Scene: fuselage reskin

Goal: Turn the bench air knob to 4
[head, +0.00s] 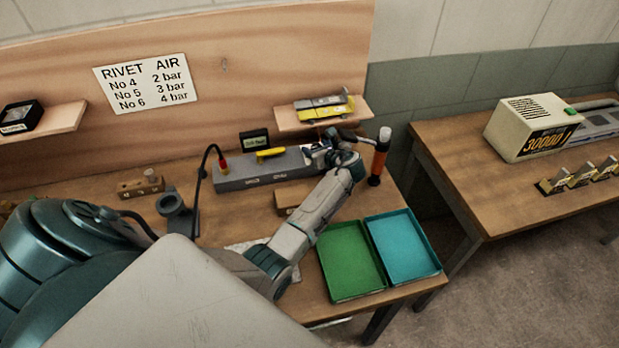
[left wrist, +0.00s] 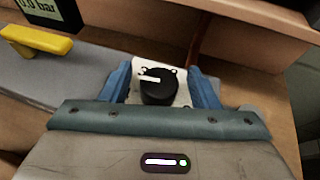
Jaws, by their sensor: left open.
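The black air knob (left wrist: 159,86) with a white pointer line sits on a white dial plate (left wrist: 181,97) in the left wrist view. Its pointer aims left in that view; the dial numbers are hidden or too small to read. My left gripper (left wrist: 160,84) is open, with its blue fingers on either side of the knob; I cannot tell whether they touch it. In the head view my left gripper (head: 322,154) is at the right end of the grey bench unit (head: 238,174) and hides the knob. A display (left wrist: 50,12) reads 0.0 bar. My right gripper is not in view.
A yellow lever (head: 270,152) lies on the grey unit. An orange-handled tool (head: 379,160) stands just right of the gripper, and a shelf (head: 300,118) is above it. A green tray (head: 350,262) and a blue tray (head: 402,246) lie at the bench's right front.

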